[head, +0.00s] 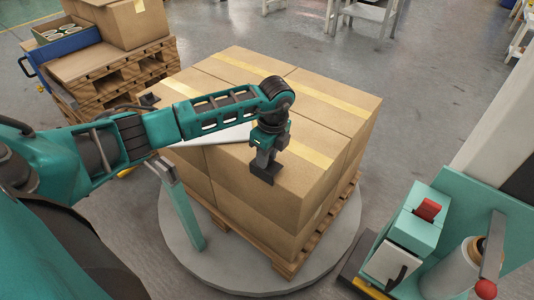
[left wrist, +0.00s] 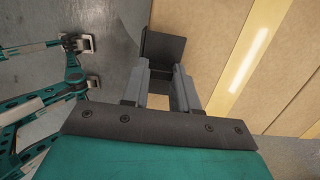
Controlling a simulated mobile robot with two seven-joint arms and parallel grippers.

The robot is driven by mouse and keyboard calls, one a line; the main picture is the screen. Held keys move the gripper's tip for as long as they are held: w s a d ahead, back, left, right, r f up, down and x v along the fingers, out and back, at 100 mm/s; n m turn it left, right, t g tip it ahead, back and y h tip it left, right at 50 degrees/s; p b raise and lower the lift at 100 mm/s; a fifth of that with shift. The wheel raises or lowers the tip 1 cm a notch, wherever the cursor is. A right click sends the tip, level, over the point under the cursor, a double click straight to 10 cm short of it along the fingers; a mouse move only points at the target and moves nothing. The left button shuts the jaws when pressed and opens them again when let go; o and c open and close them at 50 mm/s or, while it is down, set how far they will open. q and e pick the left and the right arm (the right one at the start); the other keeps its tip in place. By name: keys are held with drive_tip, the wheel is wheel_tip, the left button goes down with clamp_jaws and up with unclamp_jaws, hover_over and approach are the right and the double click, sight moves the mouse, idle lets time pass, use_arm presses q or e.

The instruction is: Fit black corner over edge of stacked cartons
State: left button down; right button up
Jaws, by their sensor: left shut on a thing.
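My left gripper (head: 264,158) points down over the near part of the carton stack's top, and its jaws are shut on a black corner (head: 267,174). The corner also shows between and beyond the fingers in the left wrist view (left wrist: 164,50), as a dark angled piece. The stacked cartons (head: 300,212) are brown with pale yellow tape, on a wooden pallet. In the head view the corner overlaps the top near edge; I cannot tell if it touches the cartons. A dark piece (head: 148,100) shows at the stack's far left corner. My right gripper is not in view.
The pallet (head: 293,266) stands on a round grey turntable (head: 240,280). A teal wrapping machine with a film roll (head: 452,270) stands at the right. Another pallet (head: 115,70) with a carton and a blue bin (head: 65,43) is at the back left.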

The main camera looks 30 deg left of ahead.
use_arm(q)
drive_tip(key=shift+f+b, duration=0.45)
drive_tip(key=shift+f, duration=0.25)
drive_tip(key=shift+c, duration=1.9)
unclamp_jaws()
